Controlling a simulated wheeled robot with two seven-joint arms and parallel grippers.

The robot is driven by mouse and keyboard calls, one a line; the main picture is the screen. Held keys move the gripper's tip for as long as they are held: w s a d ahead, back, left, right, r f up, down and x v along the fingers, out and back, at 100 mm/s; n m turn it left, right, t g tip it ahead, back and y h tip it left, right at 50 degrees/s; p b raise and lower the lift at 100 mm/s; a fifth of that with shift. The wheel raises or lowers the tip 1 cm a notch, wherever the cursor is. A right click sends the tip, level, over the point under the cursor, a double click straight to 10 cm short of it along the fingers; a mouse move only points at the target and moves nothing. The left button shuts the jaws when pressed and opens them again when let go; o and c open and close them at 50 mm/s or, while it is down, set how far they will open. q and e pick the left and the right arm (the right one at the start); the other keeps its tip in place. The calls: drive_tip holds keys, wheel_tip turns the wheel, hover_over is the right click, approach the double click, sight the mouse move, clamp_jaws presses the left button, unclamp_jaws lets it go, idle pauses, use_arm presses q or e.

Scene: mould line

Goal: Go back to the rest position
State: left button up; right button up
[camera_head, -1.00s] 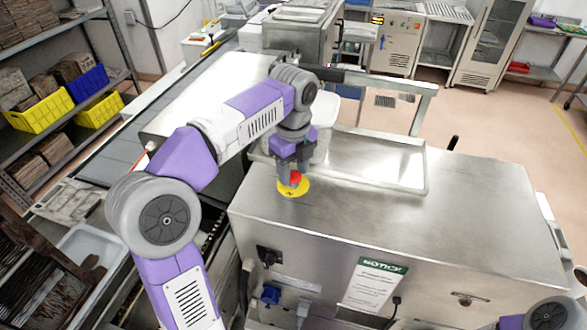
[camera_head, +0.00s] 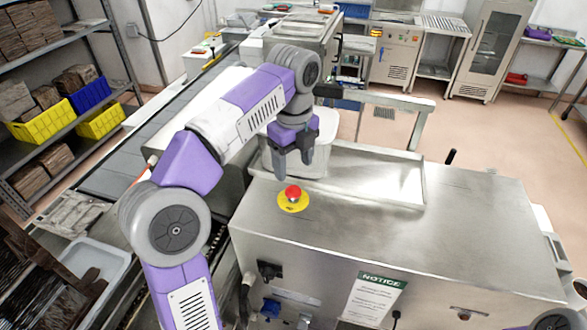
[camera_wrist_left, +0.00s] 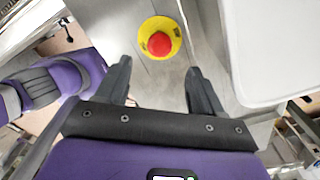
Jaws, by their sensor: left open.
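My left gripper (camera_head: 294,163) is open and empty above the steel machine top, just behind the emergency stop button. In the left wrist view its two dark fingers (camera_wrist_left: 158,92) stand apart with nothing between them. The red emergency stop button (camera_head: 293,192) on its yellow disc (camera_head: 291,206) sits on the near left part of the machine top (camera_head: 400,240). The button also shows in the left wrist view (camera_wrist_left: 159,44), beyond the fingertips and apart from them. My right gripper is not in view; only a bit of my right arm shows at the lower right edge.
A shallow steel tray (camera_head: 385,190) lies on the machine top, with a white container (camera_head: 290,158) at its left. A conveyor (camera_head: 120,170) runs along the left, beside shelves with yellow crates (camera_head: 45,122). The right part of the machine top is clear.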

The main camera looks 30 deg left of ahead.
sight(293, 190)
use_arm(q)
drive_tip(key=shift+r, duration=0.1)
wheel_tip(293, 190, down, 9)
drive_tip(key=b, duration=0.3)
drive_tip(key=shift+r, duration=1.9)
